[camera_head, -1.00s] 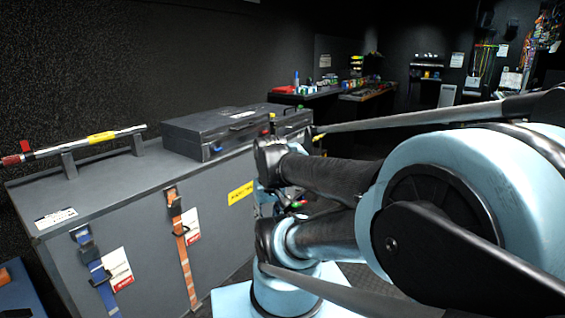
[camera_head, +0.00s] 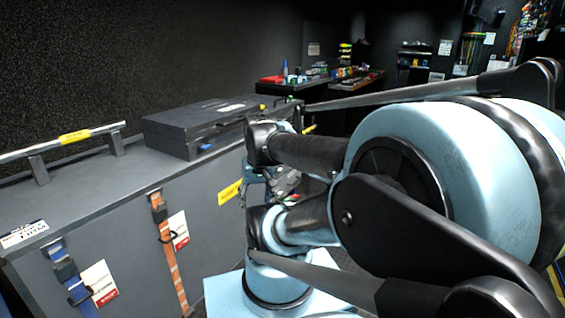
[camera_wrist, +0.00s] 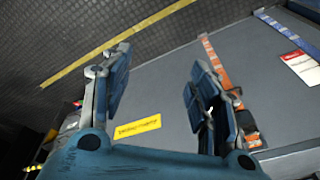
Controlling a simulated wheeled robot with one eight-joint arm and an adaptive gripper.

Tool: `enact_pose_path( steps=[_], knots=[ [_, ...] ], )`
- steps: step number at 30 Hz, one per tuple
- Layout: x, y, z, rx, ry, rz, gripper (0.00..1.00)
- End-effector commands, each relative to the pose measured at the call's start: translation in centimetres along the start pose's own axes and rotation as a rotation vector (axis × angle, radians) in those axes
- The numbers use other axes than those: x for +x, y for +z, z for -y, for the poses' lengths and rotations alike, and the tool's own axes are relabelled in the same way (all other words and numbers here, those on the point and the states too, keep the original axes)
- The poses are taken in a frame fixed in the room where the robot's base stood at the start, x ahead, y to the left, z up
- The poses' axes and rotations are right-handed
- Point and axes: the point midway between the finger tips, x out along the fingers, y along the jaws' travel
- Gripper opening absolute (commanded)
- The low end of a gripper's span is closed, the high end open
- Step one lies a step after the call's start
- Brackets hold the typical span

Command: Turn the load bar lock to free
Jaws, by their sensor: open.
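The load bar (camera_head: 105,130) is a silver tube with a yellow label (camera_head: 75,137), resting on two grey brackets on top of a grey cabinet (camera_head: 75,190). Its left end is cut off by the edge of the head view, and no lock shows in either current view. My gripper (camera_wrist: 155,88) is open and empty in the wrist view, its two fingers wide apart in front of the cabinet side. In the head view it is partly hidden behind my arm links, at the right of the cabinet and away from the bar.
A dark case (camera_head: 205,128) sits on the cabinet. Orange (camera_head: 167,250) and blue (camera_head: 68,272) straps hang on its front beside red-and-white tags. A yellow label (camera_wrist: 137,127) is on the cabinet side. Behind are benches with small items (camera_head: 345,76). A yellow line (camera_wrist: 120,43) crosses the floor.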

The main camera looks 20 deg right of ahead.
Motion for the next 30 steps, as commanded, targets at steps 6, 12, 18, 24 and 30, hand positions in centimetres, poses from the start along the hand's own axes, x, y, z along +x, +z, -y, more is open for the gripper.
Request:
enact_pose_path(
  steps=[6, 12, 18, 24, 30],
  knots=[
    [-2.1, -5.3, 1.1, 0.192, -0.093, 0.008, 0.55],
    [-3.4, -10.6, 1.9, 0.366, -0.184, 0.022, 0.55],
    [-4.1, -16.3, 2.0, 0.538, -0.277, 0.04, 0.55],
    [-4.1, -22.2, 1.2, 0.707, -0.37, 0.061, 0.55],
    [-3.6, -28.1, -0.2, 0.869, -0.466, 0.087, 0.55]
  ],
)
